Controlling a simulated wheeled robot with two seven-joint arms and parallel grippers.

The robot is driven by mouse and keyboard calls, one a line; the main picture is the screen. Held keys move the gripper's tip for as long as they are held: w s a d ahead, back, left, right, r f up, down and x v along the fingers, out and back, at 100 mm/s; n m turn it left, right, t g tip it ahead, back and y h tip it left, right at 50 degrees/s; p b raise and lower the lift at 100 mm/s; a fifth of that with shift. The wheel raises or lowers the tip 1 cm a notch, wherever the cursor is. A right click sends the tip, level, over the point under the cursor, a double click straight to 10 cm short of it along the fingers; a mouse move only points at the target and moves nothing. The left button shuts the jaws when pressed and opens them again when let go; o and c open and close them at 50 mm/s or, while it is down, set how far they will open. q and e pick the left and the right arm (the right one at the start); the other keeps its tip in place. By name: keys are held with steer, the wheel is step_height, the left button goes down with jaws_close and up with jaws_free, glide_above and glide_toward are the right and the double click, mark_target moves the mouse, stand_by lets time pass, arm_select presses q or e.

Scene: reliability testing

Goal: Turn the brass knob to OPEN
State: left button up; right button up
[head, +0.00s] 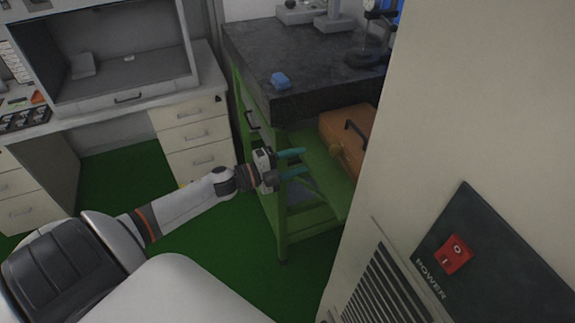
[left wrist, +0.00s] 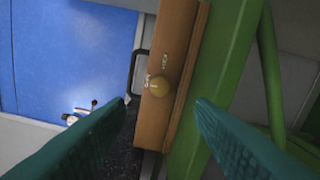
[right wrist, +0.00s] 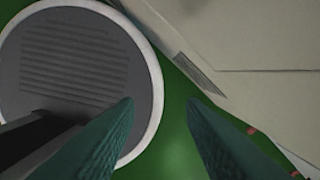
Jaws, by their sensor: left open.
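The brass knob (left wrist: 158,86) is round and sits on the side of an orange case (left wrist: 177,40), with small white lettering beside it too small to read. In the head view the orange case (head: 340,140) rests on the green shelf under the dark bench top; the knob cannot be made out there. My left gripper (head: 302,163) is open and empty in front of the green frame, pointing toward the case. In the left wrist view its fingertips (left wrist: 161,103) lie either side of the knob in the picture, apart from it. My right gripper (right wrist: 162,101) is open and empty.
A green bench leg (head: 281,215) stands by my left gripper. A blue block (head: 281,80) lies on the dark bench top (head: 255,45). A beige cabinet with a red power switch (head: 455,254) fills the right. Drawers (head: 195,135) stand at left; green floor is bare between.

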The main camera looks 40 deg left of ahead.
arm_select(q)
steer(key=shift+v, duration=1.3)
steer(key=s+a+f+n+g+y, duration=0.1)
steer(key=s+f+n+y, duration=0.25)
steer(key=f, duration=0.65)
steer(key=s+a+f+n+g+y, duration=0.2)
steer(key=s+f+n, duration=0.25)
steer(key=f, duration=0.65)
steer(key=s+a+f+n+g+y, duration=0.1)
steer(key=s+f+n+y, duration=0.3)
steer(key=f, duration=0.6)
steer(key=s+d+f+n+g, duration=0.2)
steer(key=s+d+f+g, duration=0.1)
steer(key=s+f, duration=0.4)
steer(key=s+d+f+n+g, duration=0.2)
steer(key=s+d+f+n, duration=0.1)
steer(key=s+f, duration=0.3)
steer(key=s+d+f+n+g, duration=0.1)
steer(key=s+d+f+g, duration=0.1)
steer(key=s, duration=0.6)
steer(key=s+d+f+n+g, duration=0.1)
steer(key=s+d+f+g, duration=0.2)
steer(key=s+d+f, duration=0.2)
steer(key=s+d+b, duration=0.1)
steer(key=s+d, duration=0.1)
steer(key=s, duration=0.2)
steer(key=shift+d+g, duration=0.3)
steer(key=shift+d, duration=0.05)
